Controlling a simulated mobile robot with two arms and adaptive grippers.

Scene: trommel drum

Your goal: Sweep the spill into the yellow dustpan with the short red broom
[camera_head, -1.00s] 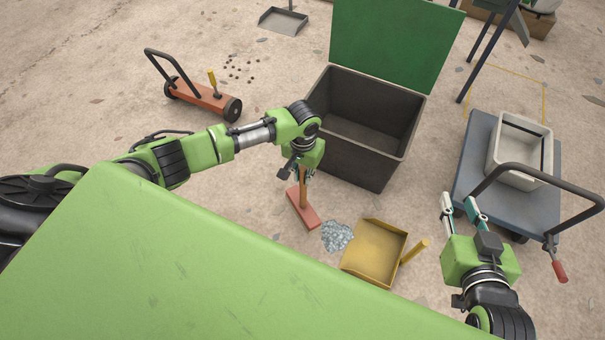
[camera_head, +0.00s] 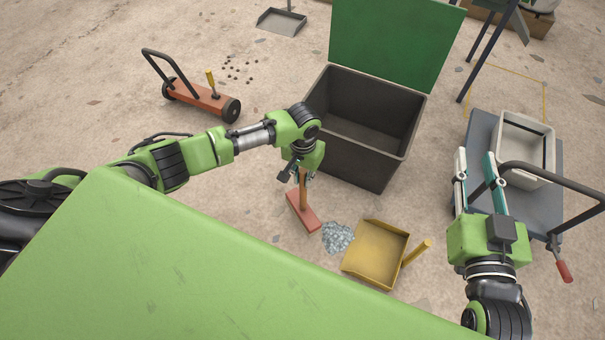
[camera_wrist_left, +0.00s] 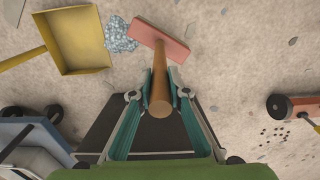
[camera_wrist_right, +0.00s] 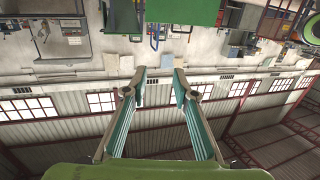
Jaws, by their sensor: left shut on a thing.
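The short red broom (camera_head: 303,213) stands on the floor with its wooden handle up. My left gripper (camera_head: 304,176) is shut on that handle; the left wrist view shows both fingers around the handle (camera_wrist_left: 161,92). The spill, a grey granular heap (camera_head: 337,238), lies just right of the broom head and apart from it. It also shows in the left wrist view (camera_wrist_left: 119,36). The yellow dustpan (camera_head: 375,252) lies right of the spill, its handle pointing right. My right gripper (camera_head: 475,155) is raised, open and empty near the cart; its wrist view shows spread fingers (camera_wrist_right: 158,78).
A dark bin (camera_head: 362,125) with a green lid stands behind the broom. A blue cart (camera_head: 476,150) carrying a white tub (camera_head: 522,178) is at the right. A red wheeled sweeper (camera_head: 203,97), dark crumbs (camera_head: 240,68) and a grey dustpan (camera_head: 281,21) lie further back. Floor left of the broom is clear.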

